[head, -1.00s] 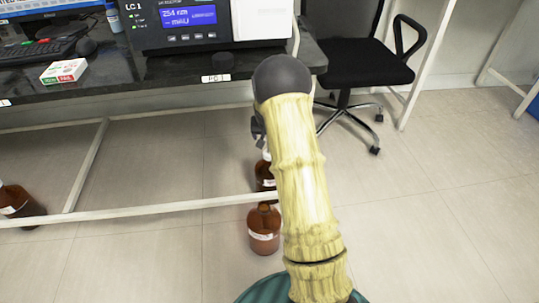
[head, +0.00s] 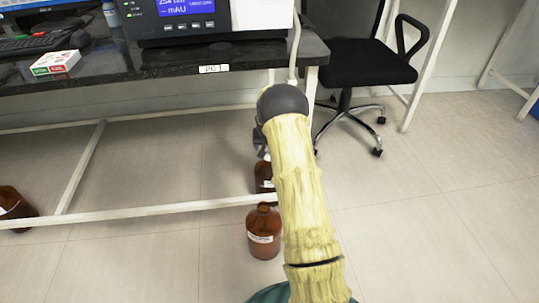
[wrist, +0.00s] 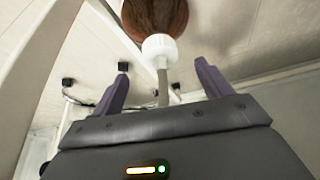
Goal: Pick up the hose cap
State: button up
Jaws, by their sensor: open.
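The hose cap (wrist: 160,47) is white and sits on the neck of a brown bottle (wrist: 153,14) in the wrist view. A grey hose (wrist: 163,85) runs from the cap back between my fingers. My gripper (wrist: 161,66) is open and empty, with one dark purple finger on each side of the hose. The cap lies just beyond the fingertips, roughly centred between them. In the head view the capped bottle (head: 264,175) stands under the bench, partly hidden by my arm, and only a small white bit of the cap shows.
A second brown bottle (head: 264,232) stands in front of the capped one, near the white bench rail (head: 150,211). Another brown bottle (head: 14,208) is at far left. The black bench top (head: 120,68) overhangs. An office chair (head: 360,60) stands right. Open floor lies right.

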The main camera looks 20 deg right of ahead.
jog(key=b+x, duration=0.3)
jog(key=x, duration=0.3)
jog(key=shift+r, duration=0.15)
jog(key=c, duration=1.1)
jog(key=shift+r, duration=0.1)
notch_tip(320, 180, up, 10)
jog(key=p, duration=0.6)
